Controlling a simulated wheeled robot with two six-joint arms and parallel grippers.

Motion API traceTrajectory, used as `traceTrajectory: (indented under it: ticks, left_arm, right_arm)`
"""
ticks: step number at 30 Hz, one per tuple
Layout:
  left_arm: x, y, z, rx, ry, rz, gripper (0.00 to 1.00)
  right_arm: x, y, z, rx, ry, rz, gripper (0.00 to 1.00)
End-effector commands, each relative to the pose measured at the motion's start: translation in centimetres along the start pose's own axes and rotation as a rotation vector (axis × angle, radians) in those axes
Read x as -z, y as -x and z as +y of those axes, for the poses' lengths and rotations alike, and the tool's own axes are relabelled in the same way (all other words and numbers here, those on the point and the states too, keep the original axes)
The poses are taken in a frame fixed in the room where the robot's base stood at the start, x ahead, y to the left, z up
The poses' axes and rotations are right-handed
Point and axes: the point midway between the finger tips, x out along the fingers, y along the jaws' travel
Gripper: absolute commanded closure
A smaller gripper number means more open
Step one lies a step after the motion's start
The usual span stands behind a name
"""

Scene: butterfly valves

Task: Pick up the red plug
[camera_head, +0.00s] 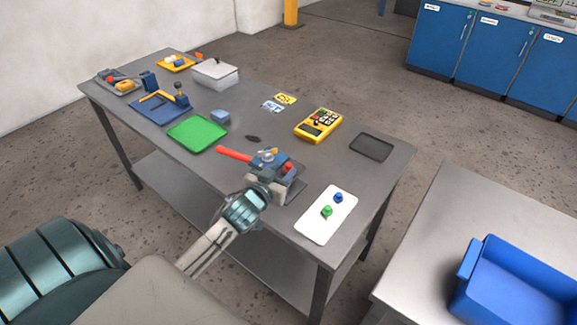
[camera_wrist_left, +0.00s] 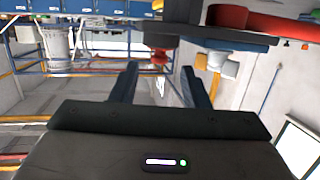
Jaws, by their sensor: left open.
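A small red plug (camera_head: 288,168) sits on the valve assembly (camera_head: 268,158), which has a long red handle (camera_head: 234,154). In the left wrist view the red plug (camera_wrist_left: 160,56) shows between and beyond the two finger tips, under a dark plate. My left gripper (camera_head: 272,187) is at the near side of the valve and partly covers its lower part. In the wrist view its fingers (camera_wrist_left: 160,70) are apart, with nothing held. Whether they overlap the plug in depth is unclear. My right gripper is not in view.
A white board (camera_head: 318,230) with a blue plug (camera_head: 338,197) and a green plug (camera_head: 326,212) lies to the right. A yellow meter (camera_head: 318,125), a dark tray (camera_head: 370,146) and a green tray (camera_head: 185,133) lie around. A blue bin (camera_head: 510,290) stands on another table.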

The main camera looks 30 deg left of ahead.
Motion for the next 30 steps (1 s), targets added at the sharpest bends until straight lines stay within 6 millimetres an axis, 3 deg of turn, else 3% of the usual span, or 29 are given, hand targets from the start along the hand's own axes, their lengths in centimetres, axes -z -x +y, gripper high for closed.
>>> traceTrajectory:
  ticks: [9,19,26,30]
  left_arm:
    - [0.0,-4.0,0.1,0.001,0.002,-0.002,0.58]
    - [-0.2,-4.7,0.1,0.000,-0.001,-0.001,0.58]
    - [-0.2,-4.7,0.1,0.000,0.000,-0.001,1.00]
    - [-0.2,-4.7,0.1,0.000,0.000,-0.002,1.00]
  right_arm:
    - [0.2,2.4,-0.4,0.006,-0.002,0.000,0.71]
    - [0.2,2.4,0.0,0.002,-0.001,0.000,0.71]
    - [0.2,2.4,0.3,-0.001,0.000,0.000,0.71]
    - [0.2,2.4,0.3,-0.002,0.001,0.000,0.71]
